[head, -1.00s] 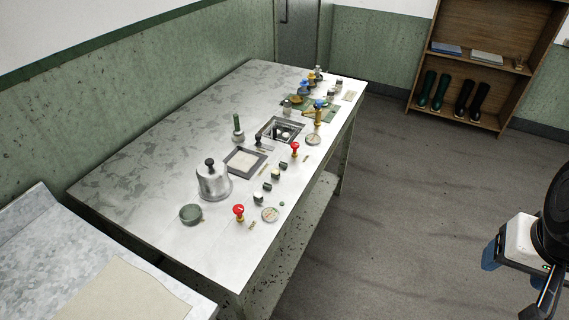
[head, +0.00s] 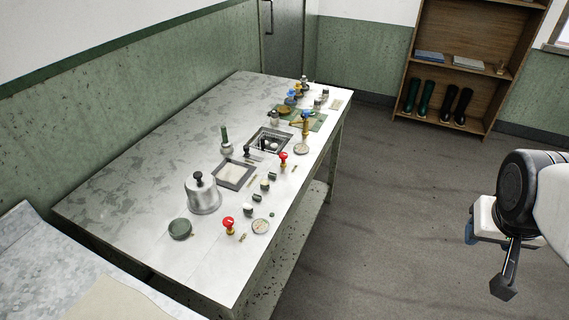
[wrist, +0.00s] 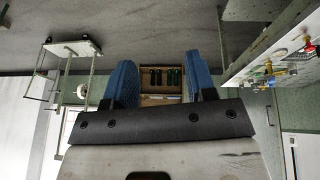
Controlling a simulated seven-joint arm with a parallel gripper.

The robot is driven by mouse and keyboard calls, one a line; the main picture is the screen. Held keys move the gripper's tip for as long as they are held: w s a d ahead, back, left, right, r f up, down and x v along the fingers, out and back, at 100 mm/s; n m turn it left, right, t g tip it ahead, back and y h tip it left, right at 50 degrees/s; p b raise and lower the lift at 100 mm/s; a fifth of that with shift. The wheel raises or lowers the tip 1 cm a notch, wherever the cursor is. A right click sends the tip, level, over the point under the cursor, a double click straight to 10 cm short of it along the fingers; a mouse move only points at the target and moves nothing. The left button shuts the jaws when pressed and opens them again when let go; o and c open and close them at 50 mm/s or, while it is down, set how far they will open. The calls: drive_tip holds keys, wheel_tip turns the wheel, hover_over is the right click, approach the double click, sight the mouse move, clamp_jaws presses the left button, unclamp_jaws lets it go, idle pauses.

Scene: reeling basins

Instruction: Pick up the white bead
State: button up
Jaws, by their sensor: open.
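My gripper (wrist: 160,64) is open and empty in the wrist view, its two blue fingers wide apart with only the far room between them. In the head view my gripper (head: 471,232) is partly seen at the right edge, over the floor and well away from the table. I cannot make out the white bead with certainty. A small pale round thing (head: 273,143) shows in the square sunken basin (head: 252,149) in the metal table, but it is too small to tell whether it is the bead.
The long metal table (head: 150,160) carries a lidded metal pot (head: 203,196), a framed pale tray (head: 234,174), red-topped stamps (head: 229,223) and several small jars. A shelf (head: 452,85) with boots stands at the back. The floor between my arm and the table is clear.

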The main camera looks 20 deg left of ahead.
drive_tip(key=w+a+f+n+t+y, duration=0.25)
drive_tip(key=w+a+f+n, duration=0.2)
drive_tip(key=w+a, duration=0.45)
drive_tip(key=w+a+f+n+t+y, duration=0.25)
drive_tip(key=w+a+f+n, duration=0.2)
drive_tip(key=w+a, duration=0.55)
drive_tip(key=n+g+y, duration=0.8)
drive_tip(key=g+y, duration=0.1)
drive_tip(key=y, duration=0.1)
approach(248, 206)
drive_tip(key=shift+w+a+f, duration=0.35)
drive_tip(key=shift+w+f, duration=0.3)
drive_tip(key=shift+f, duration=0.1)
drive_tip(key=shift+s+a+f, duration=0.1)
drive_tip(key=shift+s, duration=0.1)
drive_tip(key=shift+a, duration=0.1)
drive_tip(key=shift+x, duration=1.2)
